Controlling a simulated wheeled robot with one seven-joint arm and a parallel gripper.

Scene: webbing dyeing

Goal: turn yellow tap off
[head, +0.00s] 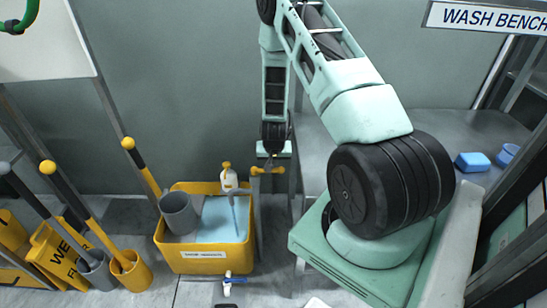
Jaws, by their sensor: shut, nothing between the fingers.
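The yellow tap (260,170) is at the back right of a yellow tub (205,262), with its yellow parts showing on both sides just under my gripper. My gripper (272,158) points down at the tap, with its fingers shut and nothing visible between them. Whether the fingers touch the tap cannot be told. A pale blue-grey streak, which looks like running water, drops into the light blue liquid (213,228) in the tub. My wrist and gripper hide part of the tap, so its handle angle is unclear.
Several long-handled tools and a yellow wet-floor sign (52,256) stand left. The wash bench (440,127) at right holds blue items (473,161). A small blue-handled valve (228,281) is in front.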

